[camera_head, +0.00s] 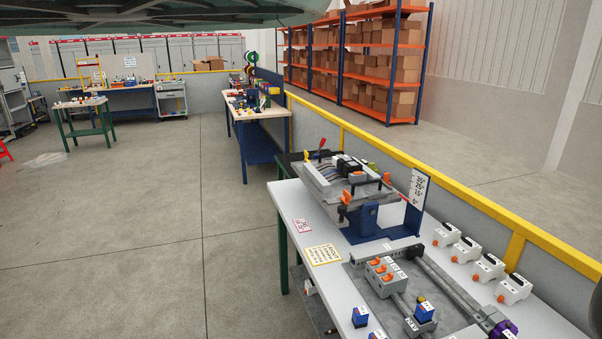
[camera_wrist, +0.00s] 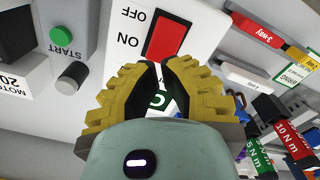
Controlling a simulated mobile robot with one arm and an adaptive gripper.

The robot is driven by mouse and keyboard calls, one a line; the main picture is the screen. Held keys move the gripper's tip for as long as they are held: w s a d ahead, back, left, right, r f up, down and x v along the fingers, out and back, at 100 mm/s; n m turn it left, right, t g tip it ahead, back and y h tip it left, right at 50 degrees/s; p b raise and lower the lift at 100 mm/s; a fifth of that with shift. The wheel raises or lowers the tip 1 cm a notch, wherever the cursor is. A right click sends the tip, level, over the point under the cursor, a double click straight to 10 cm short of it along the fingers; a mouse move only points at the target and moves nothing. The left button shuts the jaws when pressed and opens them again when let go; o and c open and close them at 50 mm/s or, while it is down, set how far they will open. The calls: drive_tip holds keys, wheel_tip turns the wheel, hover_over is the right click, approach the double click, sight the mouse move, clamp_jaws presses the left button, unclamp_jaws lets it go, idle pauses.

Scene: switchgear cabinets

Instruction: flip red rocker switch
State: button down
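The red rocker switch (camera_wrist: 166,38) is in the wrist view, at the upper middle. It sits in a white panel (camera_wrist: 200,25) with the words OFF and ON beside it, seen upside down. My gripper (camera_wrist: 161,75) has yellow ridged fingers and is partly open, with a narrow gap between the fingers. Its fingertips are just below the red rocker in the picture; I cannot tell whether they touch the panel. Nothing is held. The lower edge of the switch is close to the fingertips. I cannot make out the rocker or my gripper in the head view.
A green START button (camera_wrist: 61,37) and a black button (camera_wrist: 72,75) are left of the switch. Torque tools (camera_wrist: 290,135) and coloured labels lie right. In the head view, a workbench (camera_head: 300,250) holds a tilted device board (camera_head: 345,208); open floor (camera_head: 150,230) lies left.

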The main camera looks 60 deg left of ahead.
drive_tip(key=shift+f+b, duration=1.35)
drive_tip(key=shift+f, duration=0.35)
idle(0.6)
drive_tip(key=shift+r, duration=0.15)
drive_tip(key=shift+r+p, duration=1.9)
drive_tip(key=shift+r, duration=1.55)
